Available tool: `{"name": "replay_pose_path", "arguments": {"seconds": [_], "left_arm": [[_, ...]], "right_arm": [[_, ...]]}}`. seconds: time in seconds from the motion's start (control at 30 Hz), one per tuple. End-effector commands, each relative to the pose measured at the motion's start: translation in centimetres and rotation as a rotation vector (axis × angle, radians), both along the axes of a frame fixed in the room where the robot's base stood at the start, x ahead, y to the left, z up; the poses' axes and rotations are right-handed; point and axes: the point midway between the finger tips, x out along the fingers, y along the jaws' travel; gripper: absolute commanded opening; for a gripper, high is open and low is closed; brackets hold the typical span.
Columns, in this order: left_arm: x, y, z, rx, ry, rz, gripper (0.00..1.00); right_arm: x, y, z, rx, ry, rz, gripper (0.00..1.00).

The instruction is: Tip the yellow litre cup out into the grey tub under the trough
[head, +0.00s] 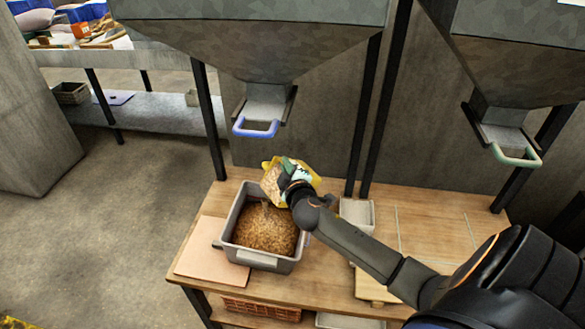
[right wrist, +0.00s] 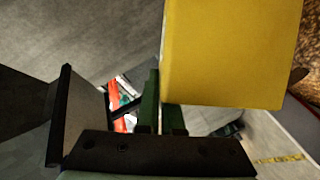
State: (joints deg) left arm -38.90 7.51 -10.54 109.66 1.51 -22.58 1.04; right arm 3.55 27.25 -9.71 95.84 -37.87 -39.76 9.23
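The grey tub (head: 268,260) stands on the wooden table below the left trough, with a bed of brown grain (head: 262,232) inside. My right gripper (head: 294,174) is at the tub's back right rim, shut on the yellow litre cup (head: 309,181). The cup is tilted to the left over the tub, and tan grain shows at its mouth. In the right wrist view the yellow cup (right wrist: 230,55) fills the upper right, beside the close-set green fingers (right wrist: 162,110). The exact grip point is hidden. My left gripper is out of view.
The left trough (head: 250,50) hangs above, with a blue-handled gate (head: 256,130). A second trough has a green-handled gate (head: 515,157). A pale board (head: 212,250) lies left of the tub. A small light tray (head: 357,214) stands right of my gripper.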

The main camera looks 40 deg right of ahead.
Motion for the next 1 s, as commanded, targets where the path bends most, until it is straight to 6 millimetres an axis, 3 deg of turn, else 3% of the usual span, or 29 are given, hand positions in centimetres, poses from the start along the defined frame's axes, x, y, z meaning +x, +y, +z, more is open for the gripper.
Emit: {"name": "replay_pose_path", "arguments": {"seconds": [0.03, 0.3, 1.0], "left_arm": [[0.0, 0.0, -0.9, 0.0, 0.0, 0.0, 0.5], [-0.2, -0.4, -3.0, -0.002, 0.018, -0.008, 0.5], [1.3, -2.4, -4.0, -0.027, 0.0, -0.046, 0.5]], "right_arm": [[0.2, 0.5, -0.3, -0.041, -0.001, 0.003, 0.0], [0.4, 2.8, -0.6, -0.263, 0.023, 0.002, 0.0], [1.0, 8.9, -0.8, -0.895, 0.093, 0.0, 0.0]]}}
